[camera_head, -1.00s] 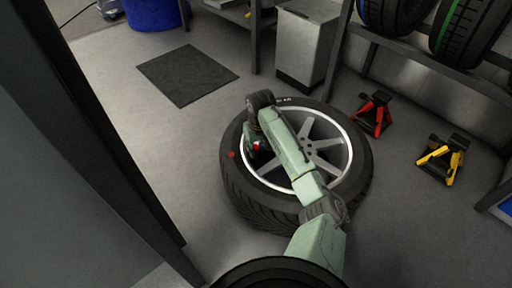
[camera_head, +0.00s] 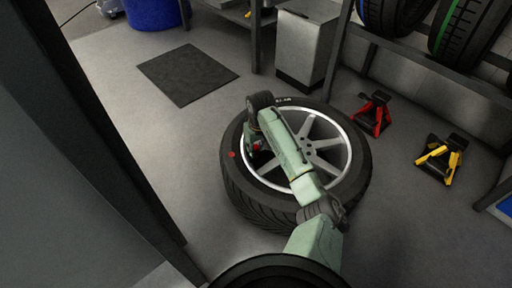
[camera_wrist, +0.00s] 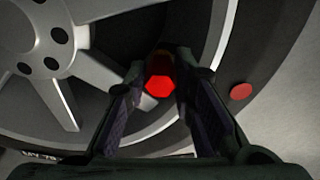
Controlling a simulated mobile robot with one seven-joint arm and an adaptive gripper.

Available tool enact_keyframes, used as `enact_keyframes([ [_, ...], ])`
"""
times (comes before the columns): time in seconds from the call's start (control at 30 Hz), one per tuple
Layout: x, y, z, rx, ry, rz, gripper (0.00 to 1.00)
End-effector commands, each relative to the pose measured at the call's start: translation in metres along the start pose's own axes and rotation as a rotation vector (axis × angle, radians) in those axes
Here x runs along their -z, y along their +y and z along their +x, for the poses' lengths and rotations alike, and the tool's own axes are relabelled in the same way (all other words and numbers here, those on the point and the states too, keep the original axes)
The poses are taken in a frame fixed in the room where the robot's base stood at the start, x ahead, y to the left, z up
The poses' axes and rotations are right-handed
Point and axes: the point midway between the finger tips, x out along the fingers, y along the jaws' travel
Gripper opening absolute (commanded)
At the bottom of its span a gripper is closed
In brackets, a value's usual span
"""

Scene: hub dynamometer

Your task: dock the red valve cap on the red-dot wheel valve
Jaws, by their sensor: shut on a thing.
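The wheel (camera_head: 360,185) lies flat on the floor with its silver spoked rim facing up. A red dot (camera_head: 231,154) marks the tyre sidewall at the left; in the wrist view the dot (camera_wrist: 241,91) is right of the jaws. My gripper (camera_wrist: 159,88) points down over the rim's edge near the dot, its jaws closed on the red valve cap (camera_wrist: 159,81). The cap shows as a red hexagonal end between the fingertips. The valve is hidden behind the cap, so I cannot tell whether they touch. In the head view my arm covers part of the rim.
A red jack stand (camera_head: 373,113) and a yellow jack stand (camera_head: 441,158) stand right of the wheel. A grey cabinet (camera_head: 304,45) and a tyre rack are behind. A dark mat (camera_head: 187,75) lies on open floor at the left. A dark post (camera_head: 110,130) rises at left.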

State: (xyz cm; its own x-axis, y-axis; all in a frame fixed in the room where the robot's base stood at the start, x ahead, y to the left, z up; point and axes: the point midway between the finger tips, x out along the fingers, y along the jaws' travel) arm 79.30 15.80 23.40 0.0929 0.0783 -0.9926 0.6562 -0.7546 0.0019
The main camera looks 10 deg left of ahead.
Motion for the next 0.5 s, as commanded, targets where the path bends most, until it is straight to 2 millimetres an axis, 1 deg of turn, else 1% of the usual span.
enact_keyframes([
  [0.5, 0.002, 0.0, -0.012, 0.0, 0.0, 0.001, 0.04],
])
